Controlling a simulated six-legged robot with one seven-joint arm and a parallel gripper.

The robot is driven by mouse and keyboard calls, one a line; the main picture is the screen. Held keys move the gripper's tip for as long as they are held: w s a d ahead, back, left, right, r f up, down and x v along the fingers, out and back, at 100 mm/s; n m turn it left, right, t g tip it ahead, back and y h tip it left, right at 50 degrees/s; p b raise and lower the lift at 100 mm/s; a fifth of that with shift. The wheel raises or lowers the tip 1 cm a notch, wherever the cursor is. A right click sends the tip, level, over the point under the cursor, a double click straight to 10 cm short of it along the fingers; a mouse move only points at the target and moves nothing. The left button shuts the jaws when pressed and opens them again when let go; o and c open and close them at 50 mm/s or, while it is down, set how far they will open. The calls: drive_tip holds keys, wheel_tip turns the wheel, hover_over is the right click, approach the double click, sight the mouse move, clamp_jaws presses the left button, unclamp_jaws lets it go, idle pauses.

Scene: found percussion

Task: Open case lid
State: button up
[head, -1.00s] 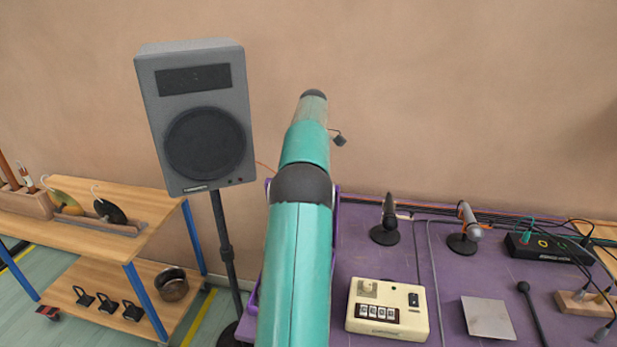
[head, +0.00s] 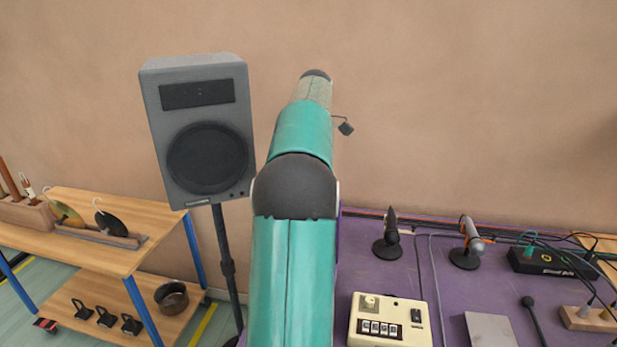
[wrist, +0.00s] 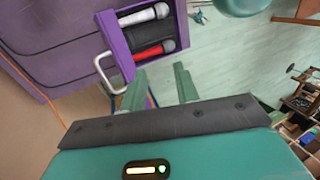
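My gripper (wrist: 160,72) shows in the wrist view with its two green fingers apart and nothing between them. Just beyond it is an open purple compartment (wrist: 127,62) holding a silver microphone (wrist: 143,15) and a red microphone (wrist: 155,51). A pale bar handle (wrist: 104,72) is on the compartment's outer side, left of the fingers and apart from them, as far as I can tell. I cannot tell whether this compartment is a drawer or part of the case. No case lid is clearly identifiable. In the head view my arm hides the gripper and the area behind it.
A purple table (head: 385,270) at right holds a cream box with dials (head: 390,320), microphones on stands (head: 468,245) and a black cabled unit (head: 545,261). A grey speaker (head: 205,130) on a pole stands left of my arm. A wooden shelf unit (head: 110,235) is at far left.

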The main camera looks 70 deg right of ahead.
drive_tip(key=s+a+r, duration=0.1)
drive_tip(key=a+r, duration=0.1)
drive_tip(key=a, duration=0.3)
drive_tip(key=shift+s+a+r, duration=0.15)
drive_tip(key=shift+s+r, duration=0.1)
drive_tip(key=shift+s, duration=0.05)
drive_tip(key=w+a+t+h, duration=0.1)
drive_tip(key=w+a+h, duration=0.1)
drive_tip(key=w+a, duration=0.8)
drive_tip(key=w+a+h, duration=0.2)
drive_tip(key=w+a, duration=0.5)
drive_tip(key=a, duration=0.5)
drive_tip(key=s+a+f+t, duration=0.1)
drive_tip(key=a+f, duration=0.3)
drive_tip(key=a, duration=0.9)
drive_tip(key=s+a+f+m+t, duration=0.1)
drive_tip(key=a+f+t, duration=0.3)
drive_tip(key=a, duration=0.9)
drive_tip(key=shift+a+f, duration=0.2)
drive_tip(key=shift+f, duration=0.35)
drive_tip(key=shift+d, duration=0.2)
